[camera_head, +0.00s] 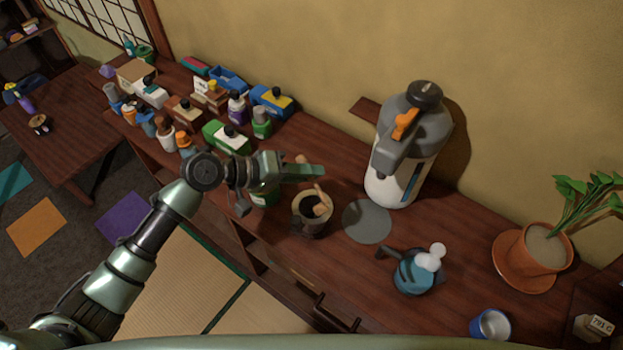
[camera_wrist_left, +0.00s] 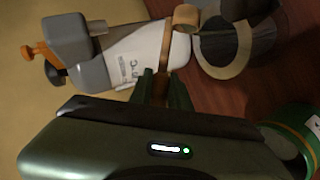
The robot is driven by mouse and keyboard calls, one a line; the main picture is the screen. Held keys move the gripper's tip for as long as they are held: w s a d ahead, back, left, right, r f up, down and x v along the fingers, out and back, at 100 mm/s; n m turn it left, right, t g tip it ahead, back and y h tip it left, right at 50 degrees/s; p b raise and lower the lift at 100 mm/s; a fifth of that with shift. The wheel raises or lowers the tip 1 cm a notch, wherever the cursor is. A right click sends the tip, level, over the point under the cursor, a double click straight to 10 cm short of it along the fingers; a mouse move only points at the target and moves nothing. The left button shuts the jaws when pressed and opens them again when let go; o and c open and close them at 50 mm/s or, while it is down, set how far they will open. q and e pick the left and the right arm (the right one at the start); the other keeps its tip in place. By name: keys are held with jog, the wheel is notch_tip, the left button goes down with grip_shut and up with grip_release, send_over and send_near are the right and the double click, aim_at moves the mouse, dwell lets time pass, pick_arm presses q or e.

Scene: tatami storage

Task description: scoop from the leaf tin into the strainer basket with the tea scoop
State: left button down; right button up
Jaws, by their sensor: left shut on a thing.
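My left gripper (camera_head: 312,173) is shut on the wooden handle of the tea scoop (camera_head: 322,208). The scoop's round wooden cup shows at the top of the left wrist view (camera_wrist_left: 187,17). It is over or beside an open round container (camera_head: 308,225) with a pale rim and dark inside; I cannot tell whether they touch. The container also shows in the left wrist view (camera_wrist_left: 222,68). A green tin (camera_head: 264,198) stands left of it, partly hidden by my gripper. I cannot tell which vessel is the leaf tin or the strainer basket. My right gripper is out of view.
A grey round mat (camera_head: 367,222) lies right of the container. A white and grey dispenser (camera_head: 410,140) stands behind it. Several bottles and boxes crowd the counter's left.

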pick_arm(q)
jog(key=shift+w+a+f+n+g+h+b, duration=0.2)
jog(key=shift+w+f+n+g+h+b, duration=0.25)
jog(key=shift+f+n+h+b, duration=0.5)
jog(key=shift+w+a+f+n+g+h+b, duration=0.25)
jog(key=shift+f+n+g+h+b, duration=0.25)
jog(key=shift+n+b, duration=0.75)
jog(key=shift+w+a+f+n+g+h+b, duration=0.2)
jog(key=shift+w+f+n+g+h+b, duration=0.3)
jog(key=shift+n+h+b, duration=0.6)
jog(key=shift+s+f+y, duration=0.1)
jog(key=shift+s+y, duration=0.05)
jog(key=shift+y, duration=0.1)
jog(key=shift+a, duration=0.1)
